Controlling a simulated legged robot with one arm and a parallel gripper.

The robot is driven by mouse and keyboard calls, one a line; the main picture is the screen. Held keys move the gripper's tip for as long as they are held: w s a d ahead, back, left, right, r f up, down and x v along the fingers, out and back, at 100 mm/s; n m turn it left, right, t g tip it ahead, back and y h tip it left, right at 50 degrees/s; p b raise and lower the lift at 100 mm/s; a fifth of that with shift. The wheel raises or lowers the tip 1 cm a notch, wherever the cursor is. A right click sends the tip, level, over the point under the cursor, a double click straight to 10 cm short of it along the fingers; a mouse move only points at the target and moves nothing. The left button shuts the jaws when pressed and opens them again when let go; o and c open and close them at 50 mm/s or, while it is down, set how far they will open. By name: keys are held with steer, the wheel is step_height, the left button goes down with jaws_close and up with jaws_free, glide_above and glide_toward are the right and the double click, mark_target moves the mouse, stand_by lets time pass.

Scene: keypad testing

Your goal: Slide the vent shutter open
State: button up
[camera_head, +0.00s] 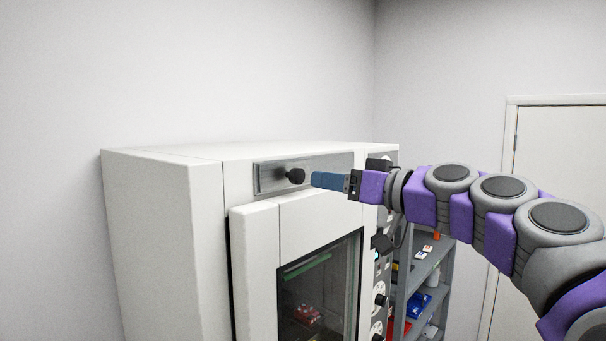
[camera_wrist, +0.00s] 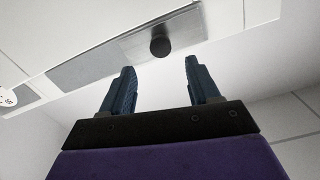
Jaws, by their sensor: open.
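The vent shutter (camera_head: 272,178) is a grey metal strip on the upper front of a white cabinet, with a black round knob (camera_head: 295,176) on it. In the wrist view the shutter plate (camera_wrist: 187,34) shows with the knob (camera_wrist: 160,46) ahead of my fingers. My gripper (camera_head: 316,180) is just to the right of the knob in the head view. In the wrist view my gripper (camera_wrist: 160,78) has its two blue fingers spread apart, with nothing between them. The knob lies beyond the fingertips and looks roughly centred between them.
The white cabinet (camera_head: 160,210) has a glass door window (camera_head: 320,290) below the shutter and dials (camera_head: 380,287) down its right side. A grey shelf (camera_head: 440,262) with small items stands behind it at right. A white door (camera_head: 555,200) is at far right.

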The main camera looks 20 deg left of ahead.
mark_target(300, 176)
steer(key=p+x, duration=0.1)
steer(key=x, duration=0.6)
steer(key=shift+w+a, duration=0.15)
steer(key=shift+a, duration=0.3)
steer(key=shift+c, duration=0.3)
jaws_close()
